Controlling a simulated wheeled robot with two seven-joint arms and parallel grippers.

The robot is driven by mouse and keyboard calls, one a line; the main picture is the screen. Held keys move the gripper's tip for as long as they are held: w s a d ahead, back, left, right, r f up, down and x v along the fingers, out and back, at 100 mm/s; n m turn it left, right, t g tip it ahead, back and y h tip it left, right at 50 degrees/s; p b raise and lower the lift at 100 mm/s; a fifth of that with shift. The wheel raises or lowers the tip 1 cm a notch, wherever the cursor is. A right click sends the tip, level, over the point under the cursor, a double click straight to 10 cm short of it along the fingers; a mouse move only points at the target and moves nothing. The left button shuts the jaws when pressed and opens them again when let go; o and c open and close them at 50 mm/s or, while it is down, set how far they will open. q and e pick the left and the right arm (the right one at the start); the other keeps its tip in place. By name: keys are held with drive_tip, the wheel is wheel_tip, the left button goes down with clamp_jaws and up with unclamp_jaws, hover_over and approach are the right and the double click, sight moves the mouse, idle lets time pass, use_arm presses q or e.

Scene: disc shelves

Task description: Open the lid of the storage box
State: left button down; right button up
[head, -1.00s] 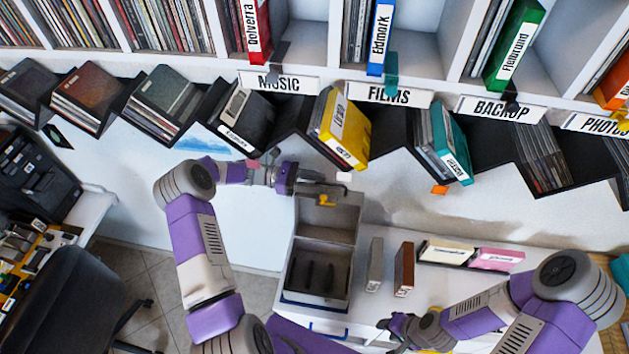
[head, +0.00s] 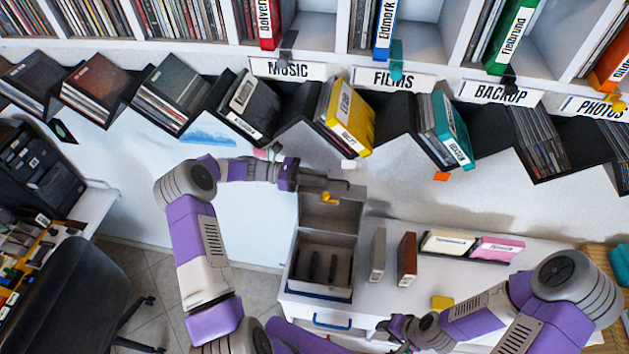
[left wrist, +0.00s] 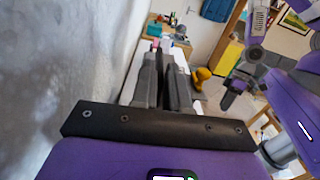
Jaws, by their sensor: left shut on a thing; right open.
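The grey storage box (head: 346,268) stands on the white table below the slanted disc shelf, with dark upright dividers inside. Its lid (head: 340,214) is raised at the back, and the box interior is exposed. A yellow catch (head: 329,198) shows near the lid's upper edge. My left gripper (head: 338,185) is at that upper edge, shut on the lid; its fingers partly cover the edge. In the left wrist view the dark fingers (left wrist: 164,82) lie close together, and the contact is hard to see. My right gripper (head: 384,326) is open and empty, low and right of the box.
A grey case (head: 377,255) and a brown case (head: 407,260) stand right of the box. A yellow block (head: 442,302) lies near my right arm. The disc shelf (head: 295,122) overhangs the table's back.

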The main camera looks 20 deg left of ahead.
use_arm(q)
drive_tip(key=shift+s+r, duration=0.1)
drive_tip(key=shift+s, duration=0.15)
drive_tip(key=shift+w, duration=0.35)
drive_tip(key=c, duration=1.2)
unclamp_jaws()
drive_tip(key=shift+w+f, duration=0.4)
drive_tip(key=shift+w, duration=0.15)
drive_tip(key=shift+s+r, duration=0.25)
drive_tip(key=shift+s, duration=0.15)
drive_tip(key=shift+a+f, duration=0.1)
drive_tip(key=shift+a, duration=0.05)
drive_tip(key=b+v, duration=0.2)
drive_tip(key=v, duration=0.5)
use_arm(e)
drive_tip(key=shift+w+f, duration=0.2)
drive_tip(key=shift+f, duration=0.3)
drive_tip(key=shift+w+f, duration=0.15)
drive_tip(key=shift+f, duration=0.35)
use_arm(q)
drive_tip(key=shift+s+a, duration=0.1)
drive_tip(key=shift+s, duration=0.05)
